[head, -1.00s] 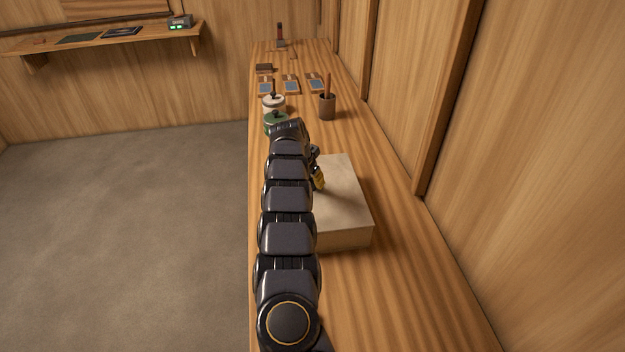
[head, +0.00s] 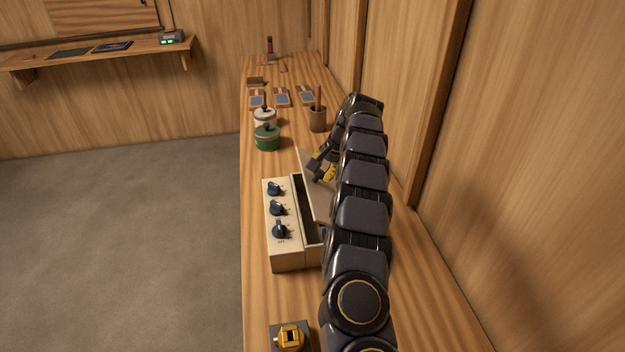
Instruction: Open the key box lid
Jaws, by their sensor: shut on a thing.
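The key box (head: 287,261) is a cream box on the wooden bench, with three dark knobs on its left panel. Its lid (head: 314,203) stands raised and tilted up toward the right, and a dark, narrow interior shows between the panel and the lid. My gripper (head: 321,171), dark with yellow parts, is shut on the lid near its far end. The exact finger contact is small and hard to make out. My arm hides the right part of the box and of the lid.
Beyond the box stand a green lidded pot (head: 267,138), a white pot (head: 264,117) and a brown cup (head: 318,119). A yellow item (head: 290,338) sits at the near edge. The wood-panelled wall (head: 530,150) bounds the bench on the right; open floor lies left.

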